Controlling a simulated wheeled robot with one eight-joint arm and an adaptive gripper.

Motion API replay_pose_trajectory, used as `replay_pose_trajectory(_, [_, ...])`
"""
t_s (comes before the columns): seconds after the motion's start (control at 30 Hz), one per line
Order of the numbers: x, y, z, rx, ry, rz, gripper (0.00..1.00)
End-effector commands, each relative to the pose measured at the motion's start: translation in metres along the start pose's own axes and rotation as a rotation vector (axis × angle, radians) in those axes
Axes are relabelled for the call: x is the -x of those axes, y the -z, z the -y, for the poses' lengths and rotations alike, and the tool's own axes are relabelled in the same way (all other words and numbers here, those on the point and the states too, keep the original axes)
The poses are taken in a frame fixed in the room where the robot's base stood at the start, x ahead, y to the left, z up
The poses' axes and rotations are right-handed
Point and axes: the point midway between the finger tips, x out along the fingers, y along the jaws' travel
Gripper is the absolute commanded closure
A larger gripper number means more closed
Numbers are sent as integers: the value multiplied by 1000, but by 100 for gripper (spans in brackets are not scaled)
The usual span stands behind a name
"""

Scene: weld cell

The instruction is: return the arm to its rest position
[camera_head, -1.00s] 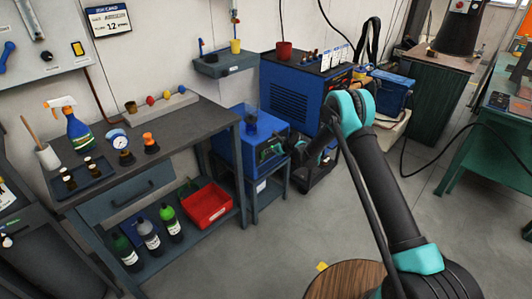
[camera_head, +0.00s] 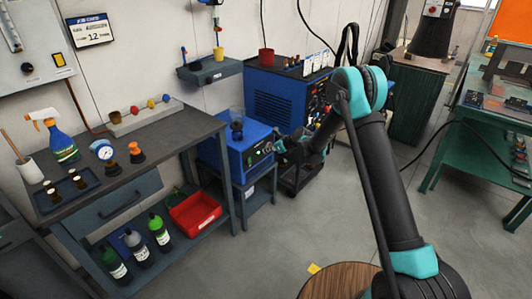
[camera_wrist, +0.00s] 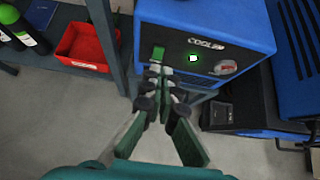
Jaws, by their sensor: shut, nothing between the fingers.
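My arm (camera_head: 385,180) reaches forward from the lower right and bends down at the teal elbow. My gripper (camera_head: 279,147) is in front of the blue cooler box (camera_head: 222,155) on its small stand. In the wrist view, my gripper (camera_wrist: 157,78) has its fingers drawn together at the tips with nothing seen between them. The tips overlap the front of the cooler box (camera_wrist: 205,22), close to its green-lit button (camera_wrist: 193,58). I cannot tell whether they touch it. A green part (camera_wrist: 158,54) shows just beyond the tips.
A grey workbench (camera_head: 130,180) with bottles and a red bin (camera_head: 194,214) stands at left. A large blue welder (camera_head: 285,98) is behind my gripper. A green table (camera_head: 480,135) is at right. A round wooden top (camera_head: 335,283) is near.

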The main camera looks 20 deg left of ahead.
Motion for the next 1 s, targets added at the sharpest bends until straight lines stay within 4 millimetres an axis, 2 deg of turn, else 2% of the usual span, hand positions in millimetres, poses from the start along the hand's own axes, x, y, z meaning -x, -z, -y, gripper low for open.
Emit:
replay_pose_trajectory(0.23, [1, 0, 0, 2, 1, -1, 100])
replay_pose_trajectory(0.37, [17, -1, 5, 49, 12, -14, 100])
replay_pose_trajectory(0.47, [49, 0, 13, 146, 33, -41, 100])
replay_pose_trajectory(0.67, [139, 11, 24, 432, 69, -137, 100])
replay_pose_trajectory(0.83, [216, 30, 22, 676, 76, -234, 100])
replay_pose_trajectory(1.0, [289, 56, 10, 911, 58, -337, 100])
